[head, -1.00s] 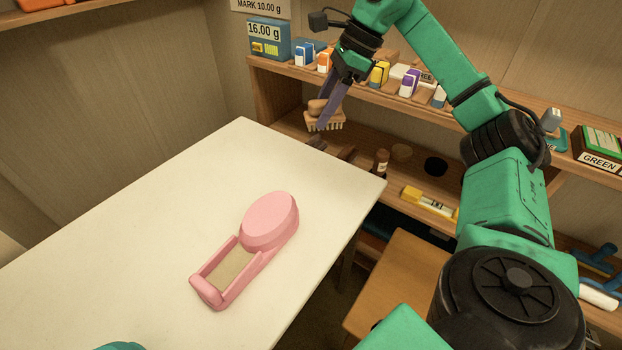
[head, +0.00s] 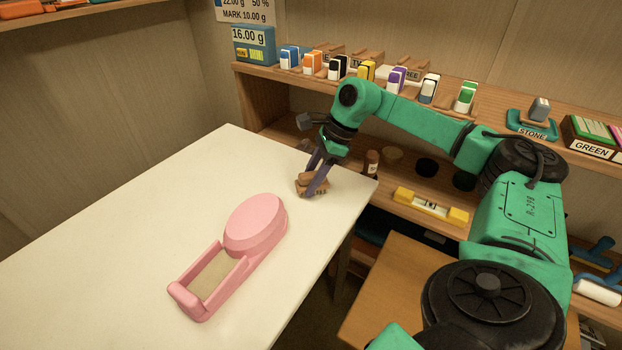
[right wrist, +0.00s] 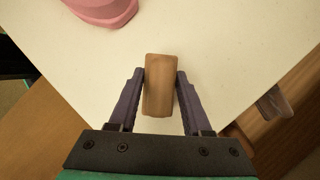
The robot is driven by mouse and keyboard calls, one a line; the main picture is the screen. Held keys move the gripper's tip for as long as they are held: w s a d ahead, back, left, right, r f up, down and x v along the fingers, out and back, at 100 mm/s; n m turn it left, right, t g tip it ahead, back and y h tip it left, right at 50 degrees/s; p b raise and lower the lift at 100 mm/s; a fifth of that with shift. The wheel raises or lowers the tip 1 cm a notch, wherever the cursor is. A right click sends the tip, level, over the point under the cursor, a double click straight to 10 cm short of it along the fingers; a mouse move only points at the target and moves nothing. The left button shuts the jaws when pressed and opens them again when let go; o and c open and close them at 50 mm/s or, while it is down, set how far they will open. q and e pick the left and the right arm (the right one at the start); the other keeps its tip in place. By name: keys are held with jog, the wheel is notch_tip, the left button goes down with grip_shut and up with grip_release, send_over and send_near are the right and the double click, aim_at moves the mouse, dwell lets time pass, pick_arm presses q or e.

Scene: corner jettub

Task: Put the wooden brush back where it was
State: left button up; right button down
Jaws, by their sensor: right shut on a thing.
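The wooden brush (head: 311,184) is brown with a rounded block and is at the far right corner of the white table (head: 150,220). My right gripper (head: 314,178) is shut on it. In the right wrist view the brush (right wrist: 160,84) sits between the two purple fingers (right wrist: 160,88), with the white tabletop below it. I cannot tell whether the brush touches the table or is just above it. My left gripper is not in view.
A pink holder (head: 230,255) lies on the table, nearer than the brush. A wooden shelf (head: 290,85) behind the table carries several coloured blocks, a scale box (head: 254,46) and a yellow level (head: 430,206). The table's left part is clear.

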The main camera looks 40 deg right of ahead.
jog(key=shift+f, duration=0.15)
jog(key=shift+c, duration=1.7)
grip_release()
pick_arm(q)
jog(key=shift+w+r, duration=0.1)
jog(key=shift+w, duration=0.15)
pick_arm(e)
jog(key=shift+r, duration=0.3)
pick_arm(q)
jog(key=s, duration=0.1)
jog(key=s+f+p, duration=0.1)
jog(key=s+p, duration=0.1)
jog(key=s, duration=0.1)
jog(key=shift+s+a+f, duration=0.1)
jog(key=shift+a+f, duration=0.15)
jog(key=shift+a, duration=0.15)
pick_arm(e)
jog(key=v, duration=1.1)
jog(key=shift+d+r, duration=0.2)
jog(key=shift+r, duration=0.15)
